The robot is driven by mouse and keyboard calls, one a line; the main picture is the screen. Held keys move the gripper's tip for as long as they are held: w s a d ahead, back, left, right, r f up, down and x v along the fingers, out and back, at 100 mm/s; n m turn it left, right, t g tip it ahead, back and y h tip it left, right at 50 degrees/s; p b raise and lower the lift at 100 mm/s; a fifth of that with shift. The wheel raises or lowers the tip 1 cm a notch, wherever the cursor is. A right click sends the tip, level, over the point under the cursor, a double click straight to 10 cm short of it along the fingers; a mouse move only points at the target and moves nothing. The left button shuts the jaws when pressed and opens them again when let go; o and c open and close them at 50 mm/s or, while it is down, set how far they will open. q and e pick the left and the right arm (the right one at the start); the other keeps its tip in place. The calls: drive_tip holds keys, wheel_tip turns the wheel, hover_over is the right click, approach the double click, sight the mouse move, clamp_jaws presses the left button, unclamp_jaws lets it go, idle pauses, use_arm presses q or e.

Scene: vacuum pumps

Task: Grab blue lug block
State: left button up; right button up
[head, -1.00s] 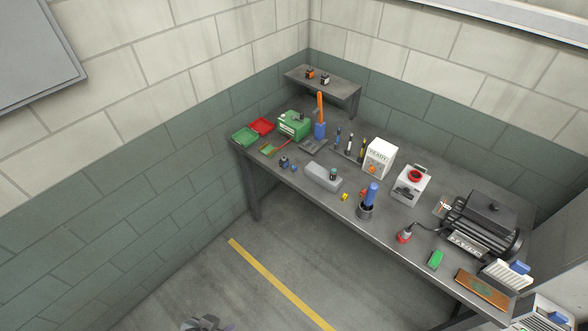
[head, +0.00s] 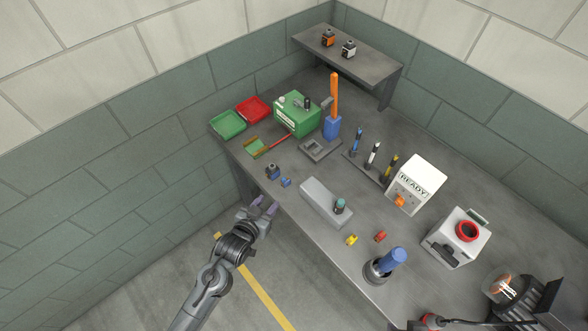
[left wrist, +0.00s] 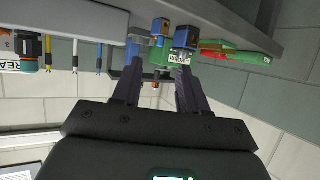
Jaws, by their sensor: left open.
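The blue lug block (head: 286,182) is a small blue piece on the table near its front-left edge. It also shows in the left wrist view (left wrist: 160,27), beyond the fingertips. My right gripper is not in view.
A grey box (head: 322,200) lies right of the blue block. A yellow piece (head: 352,240) is near the front edge.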

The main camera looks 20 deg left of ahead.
use_arm(q)
drive_tip(key=f+b, duration=0.1)
drive_tip(key=b, duration=0.1)
approach(283, 180)
drive_tip(key=w+f, duration=0.2)
drive_tip(key=shift+w+r+x, duration=0.1)
drive_tip(key=shift+r+x, duration=0.15)
drive_tip(key=shift+x, duration=1)
drive_tip(key=shift+w+r+x, duration=0.1)
drive_tip(key=shift+r+x, duration=0.1)
drive_tip(key=shift+x, duration=1.05)
drive_tip(key=shift+w+d+f, duration=0.15)
drive_tip(key=shift+w+f, duration=0.05)
drive_tip(key=shift+w, duration=0.15)
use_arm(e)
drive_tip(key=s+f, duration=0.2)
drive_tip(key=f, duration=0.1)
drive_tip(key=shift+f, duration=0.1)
use_arm(q)
drive_tip(key=shift+c, duration=0.2)
clamp_jaws()
